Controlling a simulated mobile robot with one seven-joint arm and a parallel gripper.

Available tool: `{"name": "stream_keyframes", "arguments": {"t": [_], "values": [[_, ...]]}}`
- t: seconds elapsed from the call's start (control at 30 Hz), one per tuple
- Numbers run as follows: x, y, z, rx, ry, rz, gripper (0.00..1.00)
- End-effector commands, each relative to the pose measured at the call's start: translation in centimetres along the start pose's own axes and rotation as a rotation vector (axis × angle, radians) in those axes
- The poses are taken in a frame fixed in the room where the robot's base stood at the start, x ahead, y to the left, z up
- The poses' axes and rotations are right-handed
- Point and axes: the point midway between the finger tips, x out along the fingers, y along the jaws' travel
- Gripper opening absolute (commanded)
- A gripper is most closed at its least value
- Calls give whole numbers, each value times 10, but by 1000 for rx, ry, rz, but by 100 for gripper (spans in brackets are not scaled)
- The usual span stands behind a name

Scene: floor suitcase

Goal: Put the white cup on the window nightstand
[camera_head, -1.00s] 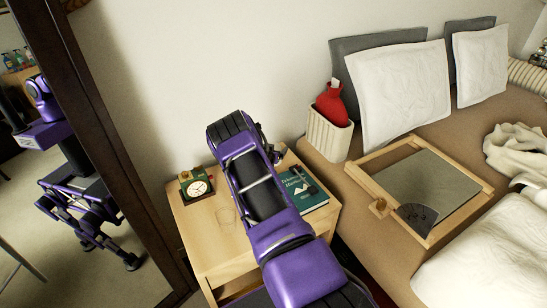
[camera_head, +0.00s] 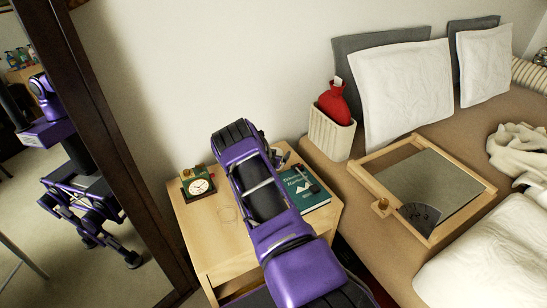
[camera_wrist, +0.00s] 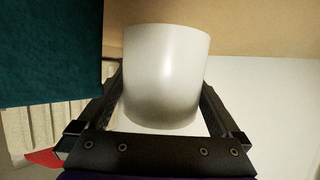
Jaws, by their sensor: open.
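The white cup (camera_wrist: 165,75) shows in the wrist view, standing between the two fingers of my gripper (camera_wrist: 162,95). The fingers are open on either side of it, and I cannot tell whether either touches it. The cup is at the light wooden nightstand (camera_head: 207,232), close to the teal book (camera_wrist: 50,55). In the head view my purple arm reaches over this nightstand and hides most of the gripper and the cup. No window is in view, so I cannot tell whether this is the window nightstand.
A ribbed bin (camera_head: 329,135) with a red bottle, and a framed tray (camera_head: 425,187), are on the bed. A mirror stands left.

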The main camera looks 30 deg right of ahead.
Motion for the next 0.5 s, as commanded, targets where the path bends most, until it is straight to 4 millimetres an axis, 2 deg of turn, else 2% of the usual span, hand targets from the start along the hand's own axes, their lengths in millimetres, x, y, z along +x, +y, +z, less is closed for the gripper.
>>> {"name": "stream_keyframes", "arguments": {"t": [0.17,0.5], "values": [[-25,-1,-2,-2,-2,-1,100],[-90,-1,-1,-2,-2,-2,100]]}}
